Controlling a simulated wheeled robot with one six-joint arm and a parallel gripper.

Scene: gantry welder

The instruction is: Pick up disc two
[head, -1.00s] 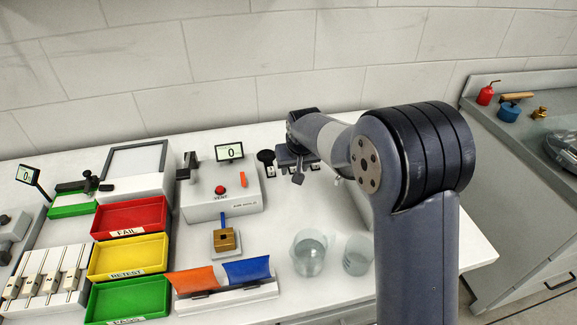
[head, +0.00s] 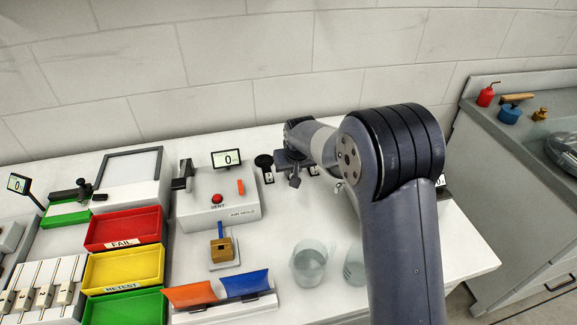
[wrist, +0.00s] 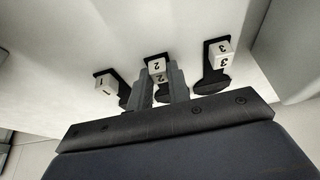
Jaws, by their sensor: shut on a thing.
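In the wrist view my gripper (wrist: 160,82) has its two fingers close together, shut on the dark disc two (wrist: 161,94), which shows partly between them. A white block (wrist: 157,67) marked 2 stands just beyond the fingertips. In the head view my gripper (head: 291,168) is at the back of the bench, and it hides disc two there. I cannot tell whether the disc is clear of its support. Dark disc one (wrist: 124,92) is to the left of the fingers, by a block marked 1 (wrist: 106,85). Dark disc three (wrist: 209,84) is to the right, by a block marked 3 (wrist: 221,57).
Left of my gripper is a grey instrument (head: 220,195) with a red button and display. Red (head: 123,228), yellow (head: 123,268) and green (head: 124,307) trays stand farther left. A clear beaker (head: 309,262) stands in front. The tiled wall rises close behind.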

